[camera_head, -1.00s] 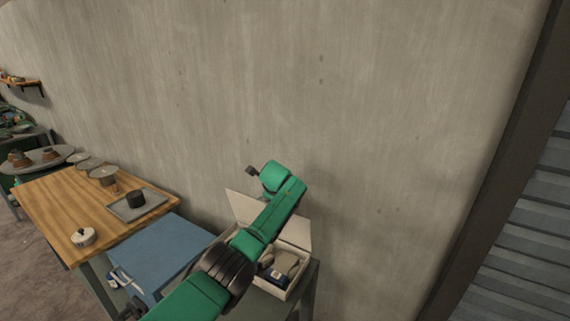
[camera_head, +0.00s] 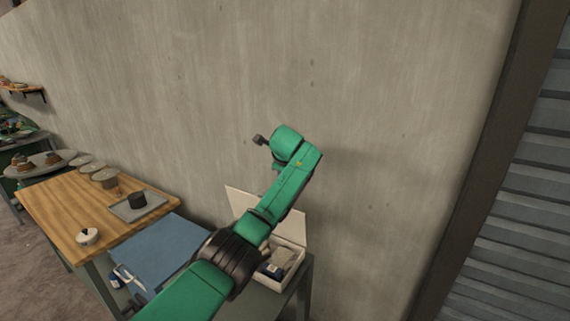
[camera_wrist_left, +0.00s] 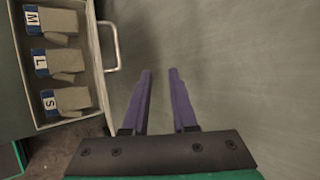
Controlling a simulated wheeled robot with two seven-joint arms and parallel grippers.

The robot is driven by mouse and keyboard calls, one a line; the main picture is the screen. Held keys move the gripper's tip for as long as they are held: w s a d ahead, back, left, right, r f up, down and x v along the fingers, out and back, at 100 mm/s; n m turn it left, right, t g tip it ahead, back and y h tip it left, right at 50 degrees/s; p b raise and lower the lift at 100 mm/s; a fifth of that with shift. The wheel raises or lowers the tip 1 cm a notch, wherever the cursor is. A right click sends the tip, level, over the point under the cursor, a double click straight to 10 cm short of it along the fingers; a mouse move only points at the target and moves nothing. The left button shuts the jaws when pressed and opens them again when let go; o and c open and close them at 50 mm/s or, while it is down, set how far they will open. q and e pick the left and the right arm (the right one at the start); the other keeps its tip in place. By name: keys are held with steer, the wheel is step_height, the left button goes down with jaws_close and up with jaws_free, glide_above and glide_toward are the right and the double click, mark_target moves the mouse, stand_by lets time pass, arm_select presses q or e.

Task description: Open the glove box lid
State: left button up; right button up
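The glove box (camera_head: 290,280) is a pale open-topped box on a grey table by the wall. Its lid (camera_head: 240,200) stands raised at the back, partly hidden behind my green left arm. In the left wrist view, the box's interior (camera_wrist_left: 88,75) shows gloves with blue labels M, L and S. A pale handle (camera_wrist_left: 116,47) sticks out from the edge nearest my gripper. My left gripper (camera_wrist_left: 160,71) has two purple fingers, apart with nothing between them, to the right of the handle and not touching it. The head view does not show these fingers clearly. My right gripper is not in view.
A blue surface (camera_head: 155,250) lies left of the box. Beyond it is a wooden table (camera_head: 60,205) with a grey tray (camera_head: 155,208) and small pots. The concrete wall (camera_head: 400,120) is close behind the box. A slatted shutter (camera_head: 530,220) is at the right.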

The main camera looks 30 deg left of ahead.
arm_select(q)
steer(key=w+r+b+v, duration=0.1)
steer(key=b+v, duration=0.5)
steer(key=v, duration=0.9)
steer(key=shift+a+r, duration=0.25)
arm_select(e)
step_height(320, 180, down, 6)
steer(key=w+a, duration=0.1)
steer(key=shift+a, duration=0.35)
